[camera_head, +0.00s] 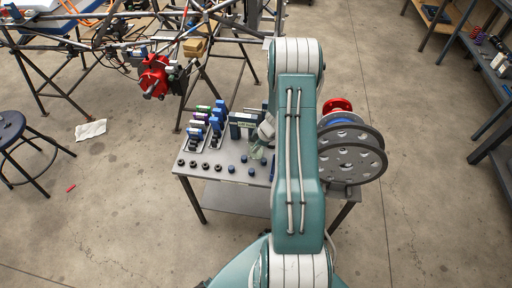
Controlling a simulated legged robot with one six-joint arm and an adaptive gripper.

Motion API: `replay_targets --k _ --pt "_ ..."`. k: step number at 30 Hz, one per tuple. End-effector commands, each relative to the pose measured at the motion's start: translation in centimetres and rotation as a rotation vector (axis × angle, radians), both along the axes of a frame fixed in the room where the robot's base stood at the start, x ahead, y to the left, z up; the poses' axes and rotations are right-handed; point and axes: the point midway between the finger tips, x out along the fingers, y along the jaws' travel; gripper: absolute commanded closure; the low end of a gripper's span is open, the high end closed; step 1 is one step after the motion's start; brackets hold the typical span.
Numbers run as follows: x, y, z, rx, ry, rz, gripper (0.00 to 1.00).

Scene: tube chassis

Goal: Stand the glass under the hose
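A small pale, see-through shape (257,152), likely the glass, shows on or just above the grey table, beside my teal arm. My gripper (264,136) is partly hidden behind the arm, right at the top of this shape. I cannot tell whether its fingers touch the shape or are open or shut. I cannot clearly make out a hose; the tube chassis (110,42) with a red part (154,76) and dark cables stands behind the table at the left.
The grey table (225,178) holds several blue and white bottles (217,117), small black round pieces (193,164) and blue caps (231,169). Grey reels (352,150) stand at its right end. A stool (14,135) is at the left, shelves (490,60) at the right.

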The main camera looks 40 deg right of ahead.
Motion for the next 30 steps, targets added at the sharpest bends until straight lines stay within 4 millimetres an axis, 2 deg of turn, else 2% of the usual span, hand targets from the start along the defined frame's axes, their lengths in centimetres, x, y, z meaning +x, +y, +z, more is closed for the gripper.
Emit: replay_targets --k 1,3,14,17,30 --pt "0.0 0.0 0.0 0.0 0.0 0.0 0.82" --pt "0.0 0.0 0.0 0.0 0.0 0.0 0.57" --pt "0.0 0.0 -0.1 0.0 0.0 0.0 0.57" --pt "-0.2 -0.2 0.6 -0.001 -0.001 -0.001 0.57" --pt "-2.8 -2.6 8.0 -0.003 -0.003 -0.001 0.57"
